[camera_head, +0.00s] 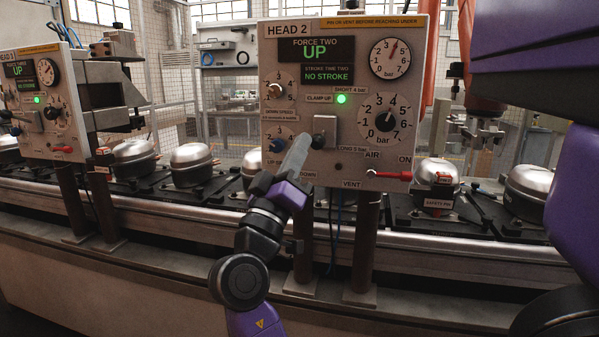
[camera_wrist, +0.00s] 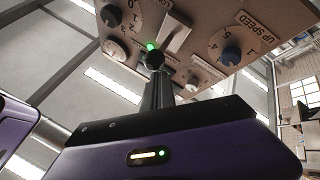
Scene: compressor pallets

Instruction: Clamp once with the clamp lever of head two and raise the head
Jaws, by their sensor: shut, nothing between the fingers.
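The head two panel (camera_head: 300,60) faces me. Its screens read FORCE TWO UP and STROKE TIME TWO NO STROKE, and the green CLAMP UP lamp (camera_head: 341,99) is lit. The clamp lever's pale plate (camera_head: 326,124) sits below that lamp, and its black ball knob (camera_wrist: 154,60) shows in the wrist view. My gripper (camera_head: 303,141) is shut and empty, its fingertips at the knob and partly covering the lever in the head view. In the wrist view my gripper (camera_wrist: 158,88) points at the knob; I cannot tell whether they touch.
A blue speed knob (camera_head: 277,142) lies left of my fingers. A pressure dial (camera_head: 383,119) and a red air handle (camera_head: 393,175) are to the right. Compressors (camera_head: 436,180) stand on the line behind.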

